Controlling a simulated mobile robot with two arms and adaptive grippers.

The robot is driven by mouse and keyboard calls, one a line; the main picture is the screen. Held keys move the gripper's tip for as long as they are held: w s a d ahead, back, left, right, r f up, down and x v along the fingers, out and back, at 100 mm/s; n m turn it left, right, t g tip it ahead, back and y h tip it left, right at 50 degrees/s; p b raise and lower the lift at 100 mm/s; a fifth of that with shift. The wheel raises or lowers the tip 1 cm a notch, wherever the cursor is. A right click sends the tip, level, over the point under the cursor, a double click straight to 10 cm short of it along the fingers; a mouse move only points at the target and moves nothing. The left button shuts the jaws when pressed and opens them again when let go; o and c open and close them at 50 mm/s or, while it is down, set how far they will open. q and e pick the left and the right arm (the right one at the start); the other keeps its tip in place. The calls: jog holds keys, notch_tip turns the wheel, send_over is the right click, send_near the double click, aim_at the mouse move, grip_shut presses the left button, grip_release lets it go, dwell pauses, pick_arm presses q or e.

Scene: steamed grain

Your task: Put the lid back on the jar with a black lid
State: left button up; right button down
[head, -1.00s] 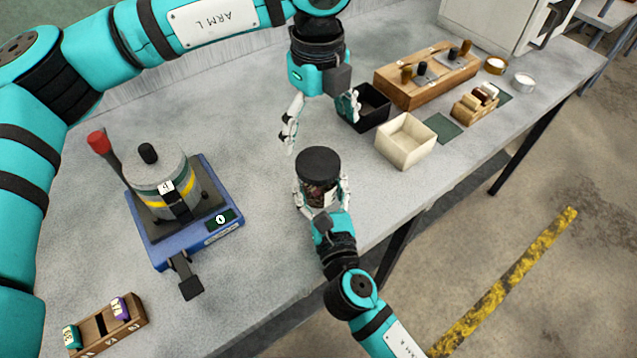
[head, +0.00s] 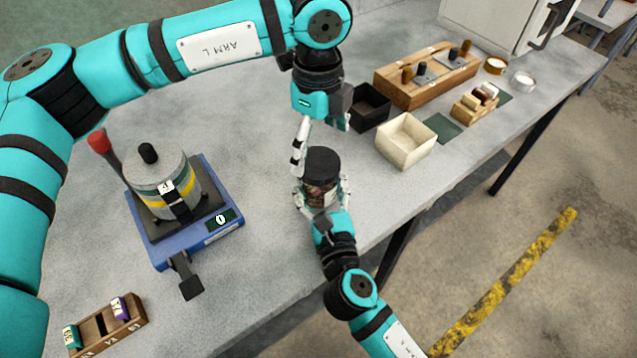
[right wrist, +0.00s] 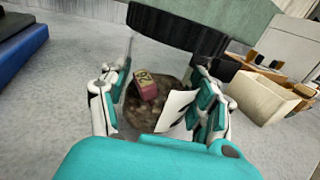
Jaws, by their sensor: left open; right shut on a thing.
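The jar (head: 321,192) stands near the table's front edge, with dark contents and a white label. My right gripper (head: 323,198) is shut around its sides; the right wrist view also shows the jar (right wrist: 150,108) between the fingers. A small dark red block marked 20 (right wrist: 147,85) shows at the jar. The black lid (head: 322,162) is over the jar's mouth; whether it is seated I cannot tell. In the right wrist view its dark edge (right wrist: 180,32) looks tilted. My left gripper (head: 320,138) is open above, one finger passing the lid's left side; its other fingertip is partly hidden.
A blue scale (head: 228,232) with a grey pot stands left. A black bin (head: 371,108), a cream bin (head: 405,140) and a wooden rack (head: 420,88) stand at the back right. A small wooden holder (head: 105,330) is front left. Bare table lies between scale and jar.

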aim_at(318, 162)
pick_arm(q)
jog(key=shift+f, duration=2.1)
